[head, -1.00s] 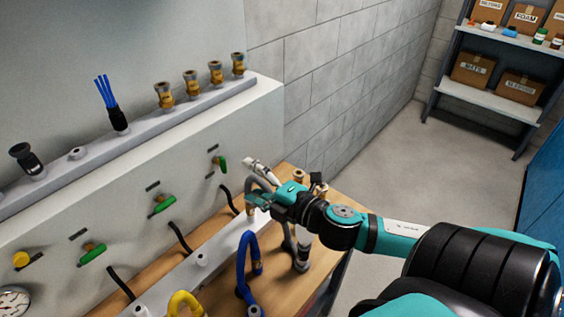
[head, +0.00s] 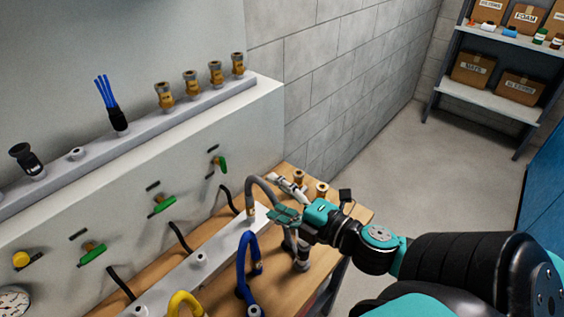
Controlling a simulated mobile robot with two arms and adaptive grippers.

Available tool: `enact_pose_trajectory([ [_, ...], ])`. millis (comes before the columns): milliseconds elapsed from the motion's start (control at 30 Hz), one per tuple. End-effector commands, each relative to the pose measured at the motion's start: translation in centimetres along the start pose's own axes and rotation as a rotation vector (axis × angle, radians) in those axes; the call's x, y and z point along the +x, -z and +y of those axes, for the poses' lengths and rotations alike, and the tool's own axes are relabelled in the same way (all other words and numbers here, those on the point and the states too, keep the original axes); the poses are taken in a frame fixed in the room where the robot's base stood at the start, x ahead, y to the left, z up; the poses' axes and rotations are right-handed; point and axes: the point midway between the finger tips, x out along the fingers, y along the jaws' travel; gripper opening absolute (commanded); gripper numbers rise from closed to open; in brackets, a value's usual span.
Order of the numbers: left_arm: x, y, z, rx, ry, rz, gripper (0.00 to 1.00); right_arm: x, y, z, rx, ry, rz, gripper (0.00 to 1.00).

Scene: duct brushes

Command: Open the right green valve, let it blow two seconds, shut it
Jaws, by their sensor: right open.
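The right green valve (head: 220,165) is on the pale panel, the rightmost of three green-handled valves. Its handle stands steeper than the handles of the middle green valve (head: 163,205) and the left green valve (head: 92,253). My right gripper (head: 273,200) is open, apart from the valve, to its right and lower in the head view. A grey hose (head: 262,183) arches close to its fingers and is partly covered; I cannot tell whether they touch. My left gripper is not in view.
A blue hose (head: 242,265) and a yellow hose (head: 183,300) stand along the white rail (head: 180,274) on the wooden bench (head: 290,283). Brass fittings and a blue brush (head: 107,95) stand on the ledge above. A block wall rises behind the bench's right end.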

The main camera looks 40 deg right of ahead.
Motion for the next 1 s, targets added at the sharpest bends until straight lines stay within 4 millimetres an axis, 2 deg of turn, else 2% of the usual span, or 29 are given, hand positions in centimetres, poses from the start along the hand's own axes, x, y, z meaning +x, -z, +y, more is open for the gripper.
enact_pose_trajectory([
  [200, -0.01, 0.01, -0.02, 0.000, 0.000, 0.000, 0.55, -0.88, 0.00, -0.06, -0.002, 0.000, -0.001, 0.75],
  [467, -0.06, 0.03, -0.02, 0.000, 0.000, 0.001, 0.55, -0.88, 0.00, -0.03, -0.002, 0.000, 0.000, 0.75],
  [633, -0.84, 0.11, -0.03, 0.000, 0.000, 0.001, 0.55, -0.89, -0.03, 0.11, -0.001, 0.000, -0.002, 0.75],
  [1000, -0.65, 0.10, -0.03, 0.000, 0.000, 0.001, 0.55, -0.87, 0.01, -0.08, -0.002, 0.000, 0.000, 0.75],
])
